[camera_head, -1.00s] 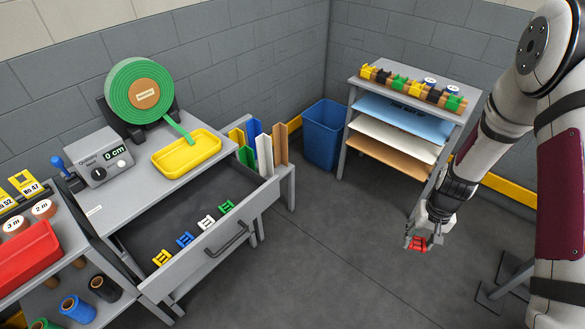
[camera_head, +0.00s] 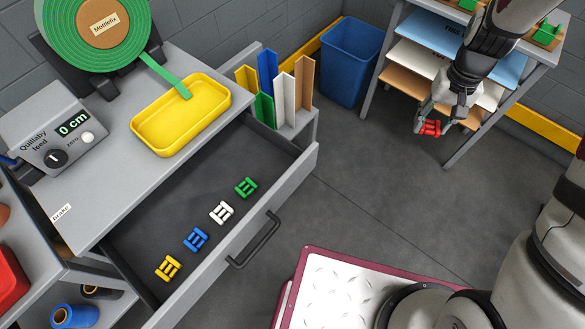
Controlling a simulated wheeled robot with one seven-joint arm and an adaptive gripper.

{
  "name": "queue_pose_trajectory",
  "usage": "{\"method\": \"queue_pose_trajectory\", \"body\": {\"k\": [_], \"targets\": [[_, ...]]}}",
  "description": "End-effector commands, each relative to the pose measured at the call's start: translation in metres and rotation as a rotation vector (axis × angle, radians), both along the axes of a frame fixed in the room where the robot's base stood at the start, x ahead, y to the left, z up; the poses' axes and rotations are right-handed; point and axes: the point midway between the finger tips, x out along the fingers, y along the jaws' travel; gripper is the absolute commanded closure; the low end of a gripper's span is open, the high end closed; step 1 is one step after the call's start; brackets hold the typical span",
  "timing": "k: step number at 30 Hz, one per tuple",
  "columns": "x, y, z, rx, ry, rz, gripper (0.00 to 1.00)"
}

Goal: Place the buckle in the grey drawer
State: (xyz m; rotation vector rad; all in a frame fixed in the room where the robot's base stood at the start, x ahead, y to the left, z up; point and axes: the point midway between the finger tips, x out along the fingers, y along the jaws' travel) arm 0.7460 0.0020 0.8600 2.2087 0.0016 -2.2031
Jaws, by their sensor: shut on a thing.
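A red buckle (camera_head: 430,128) is held in my gripper (camera_head: 432,120) at the upper right, in the air in front of the shelf rack. The grey drawer (camera_head: 296,172) is pulled open at the lower left. Inside it lie a yellow buckle (camera_head: 167,268), a blue buckle (camera_head: 195,239), a white buckle (camera_head: 221,212) and a green buckle (camera_head: 246,187), in a row along the front wall. The drawer's handle (camera_head: 254,240) faces right. My gripper is well to the right of the drawer and higher up.
A yellow tray (camera_head: 180,118) and a green roll (camera_head: 100,25) stand on the bench above the drawer. Coloured angle strips (camera_head: 283,97) stand behind the drawer's far end. A blue bin (camera_head: 350,62) is beyond. Clear floor lies between drawer and rack.

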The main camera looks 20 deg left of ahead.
Motion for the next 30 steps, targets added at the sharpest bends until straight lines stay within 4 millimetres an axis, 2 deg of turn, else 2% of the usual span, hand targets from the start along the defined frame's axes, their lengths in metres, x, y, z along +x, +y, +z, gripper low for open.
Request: {"method": "queue_pose_trajectory", "body": {"k": [1,8,11,14,17,23,27,30], "targets": [[0.007,0.002,-0.005,0.000,-0.005,0.004,0.78],[0.010,0.016,-0.001,0.004,-0.002,0.040,0.78],[0.009,0.028,-0.002,0.007,-0.002,0.075,0.78],[0.008,0.049,-0.004,0.009,0.000,0.138,0.78],[0.005,0.086,-0.008,0.007,0.002,0.251,0.78],[-0.015,0.183,-0.018,0.004,0.008,0.542,0.78],[-0.046,0.258,-0.028,0.004,0.009,0.771,0.78],[-0.072,0.302,-0.034,0.006,0.010,0.914,0.78]]}}
